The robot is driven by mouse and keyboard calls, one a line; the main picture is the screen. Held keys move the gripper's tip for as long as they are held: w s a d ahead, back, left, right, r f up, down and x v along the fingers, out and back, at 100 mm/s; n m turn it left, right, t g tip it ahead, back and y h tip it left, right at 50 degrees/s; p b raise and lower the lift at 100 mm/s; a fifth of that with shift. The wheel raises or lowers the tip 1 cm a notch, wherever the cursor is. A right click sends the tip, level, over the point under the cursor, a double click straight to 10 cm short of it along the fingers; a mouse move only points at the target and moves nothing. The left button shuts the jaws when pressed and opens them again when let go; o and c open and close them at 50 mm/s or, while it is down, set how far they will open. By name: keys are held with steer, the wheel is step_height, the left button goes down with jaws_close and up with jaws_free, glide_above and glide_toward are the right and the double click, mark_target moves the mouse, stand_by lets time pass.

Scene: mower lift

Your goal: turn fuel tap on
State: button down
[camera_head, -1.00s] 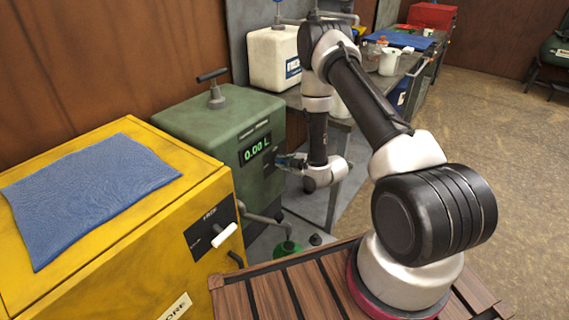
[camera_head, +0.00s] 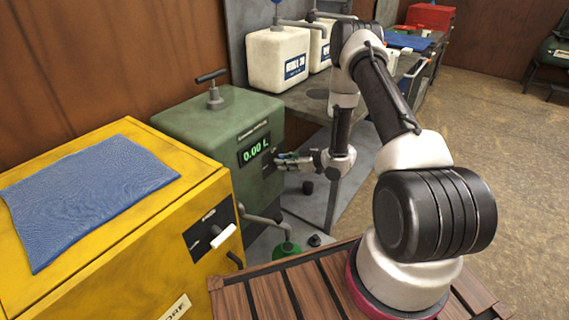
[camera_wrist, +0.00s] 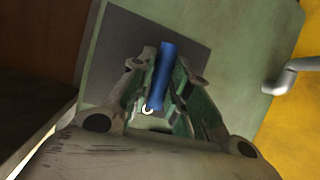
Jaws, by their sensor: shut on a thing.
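The green fuel tank (camera_head: 190,125) stands behind the yellow cabinet in the head view, and its display (camera_head: 255,150) reads 0.00 L. My gripper (camera_head: 279,160) is at the tank's right-hand face, near the display. In the wrist view my gripper (camera_wrist: 161,92) is shut on a blue lever (camera_wrist: 163,62), which lies between the two fingers in front of a dark plate (camera_wrist: 195,58) on the green face. The lever points up the picture with a slight tilt to the right. Its pivot is not clear, and my fingers hide its lower sides.
The yellow cabinet (camera_head: 120,245) carries a blue cloth (camera_head: 90,195) and a white-handled lever (camera_head: 223,237). White canisters (camera_head: 278,60) stand on the bench behind. Floor to the right is open.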

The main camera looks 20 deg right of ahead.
steer(key=shift+y, duration=0.3)
stand_by(0.4)
steer(key=c, duration=1.3)
jaws_free()
steer(key=shift+a, duration=0.1)
steer(key=shift+c, duration=0.2)
steer(key=v, duration=1.2)
steer(key=shift+r, duration=0.1)
